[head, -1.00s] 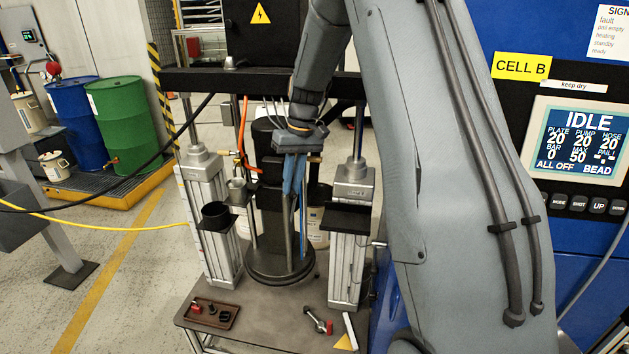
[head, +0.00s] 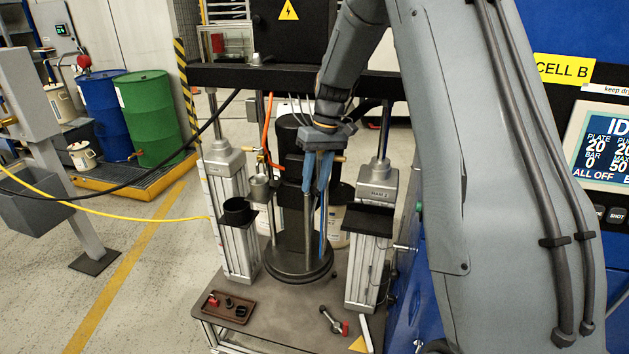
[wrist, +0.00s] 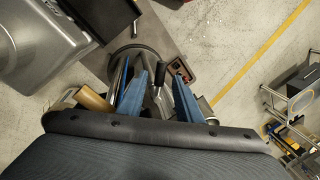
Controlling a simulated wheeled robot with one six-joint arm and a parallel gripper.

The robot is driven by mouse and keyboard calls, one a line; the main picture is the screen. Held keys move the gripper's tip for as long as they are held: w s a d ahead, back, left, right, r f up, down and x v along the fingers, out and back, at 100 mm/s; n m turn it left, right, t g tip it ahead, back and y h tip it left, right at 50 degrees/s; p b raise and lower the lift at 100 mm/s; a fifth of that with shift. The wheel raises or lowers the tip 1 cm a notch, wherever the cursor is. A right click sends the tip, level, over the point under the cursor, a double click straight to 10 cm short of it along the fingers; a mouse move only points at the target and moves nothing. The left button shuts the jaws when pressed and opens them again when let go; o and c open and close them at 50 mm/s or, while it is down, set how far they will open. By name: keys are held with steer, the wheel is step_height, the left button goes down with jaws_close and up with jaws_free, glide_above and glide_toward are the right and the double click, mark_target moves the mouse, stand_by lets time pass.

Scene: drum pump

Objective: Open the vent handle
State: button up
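My gripper (head: 315,188) hangs in front of the black pump column at the middle of the press. Its two blue fingers stand apart in the wrist view (wrist: 158,78), with a gap between them. A black grip on a silver rod (wrist: 182,72) shows near the right fingertip; I cannot tell if they touch or if this is the vent handle. A tan cylindrical piece (wrist: 92,98) lies left of the fingers, and a tan stub also shows beside the gripper in the head view (head: 339,158). The round follower plate (head: 298,270) is below the fingers.
Two grey posts (head: 232,190) (head: 378,185) flank the column, with a dark crossbeam (head: 225,78) above. A brown tray (head: 228,308) with small parts and a wrench (head: 331,319) lie on the base plate. A cell panel (head: 600,150) is at the right.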

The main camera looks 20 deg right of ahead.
steer(key=r, duration=0.2)
steer(key=d+r+b, duration=0.1)
steer(key=r, duration=0.2)
steer(key=r+b, duration=0.1)
steer(key=r, duration=0.1)
steer(key=shift+w+d+r, duration=0.2)
steer(key=shift+d+r, duration=0.05)
steer(key=shift+r, duration=0.1)
steer(key=shift+c, duration=0.3)
